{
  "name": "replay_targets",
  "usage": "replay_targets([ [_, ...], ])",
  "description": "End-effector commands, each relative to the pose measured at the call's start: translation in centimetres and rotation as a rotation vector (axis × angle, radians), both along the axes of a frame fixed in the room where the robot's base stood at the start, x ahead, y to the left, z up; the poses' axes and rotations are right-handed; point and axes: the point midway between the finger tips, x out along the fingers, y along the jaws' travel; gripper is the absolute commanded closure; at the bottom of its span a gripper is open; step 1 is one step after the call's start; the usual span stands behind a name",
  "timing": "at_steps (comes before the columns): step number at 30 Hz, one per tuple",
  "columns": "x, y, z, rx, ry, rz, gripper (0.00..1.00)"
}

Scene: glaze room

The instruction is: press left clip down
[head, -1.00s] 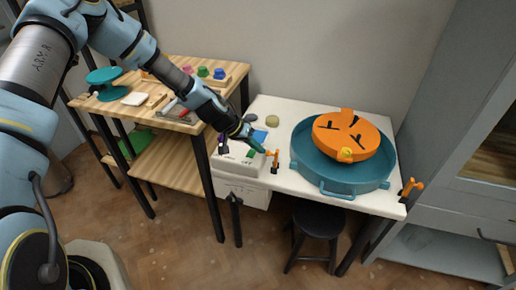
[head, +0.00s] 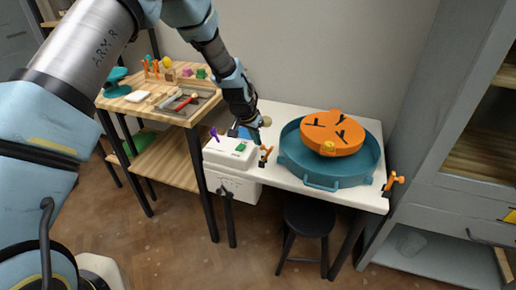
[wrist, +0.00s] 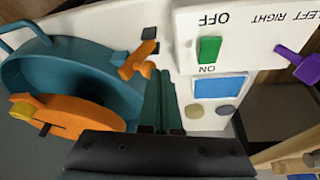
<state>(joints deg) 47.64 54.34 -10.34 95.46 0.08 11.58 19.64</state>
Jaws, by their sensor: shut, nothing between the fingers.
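The left clip (head: 265,155) is a small orange lever on a dark base at the table's front edge, beside the white control box. In the wrist view its orange lever (wrist: 136,64) lies just left of my fingers, slanted, with dark blocks by it. My gripper (head: 256,138) is above the table just behind the clip. Its teal fingers (wrist: 162,78) are together and empty in the wrist view. I see no clear contact with the clip. A second orange clip (head: 393,181) stands at the table's right corner.
A teal basin (head: 290,160) with an orange disc (head: 333,130) in it fills the table's right part. The white box (head: 228,152) carries a green switch (wrist: 209,49) and a purple lever (wrist: 297,64). A wooden bench (head: 165,112) stands left.

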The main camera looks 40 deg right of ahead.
Motion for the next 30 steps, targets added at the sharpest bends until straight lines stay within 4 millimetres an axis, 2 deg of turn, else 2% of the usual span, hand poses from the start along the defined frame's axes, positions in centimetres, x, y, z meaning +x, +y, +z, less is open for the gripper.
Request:
replay_targets([
  [17,-2.8,-2.2,-0.3,0.205,-0.326,-0.007,1.0],
  [30,-5.5,-3.9,-1.7,0.391,-0.614,-0.006,1.0],
])
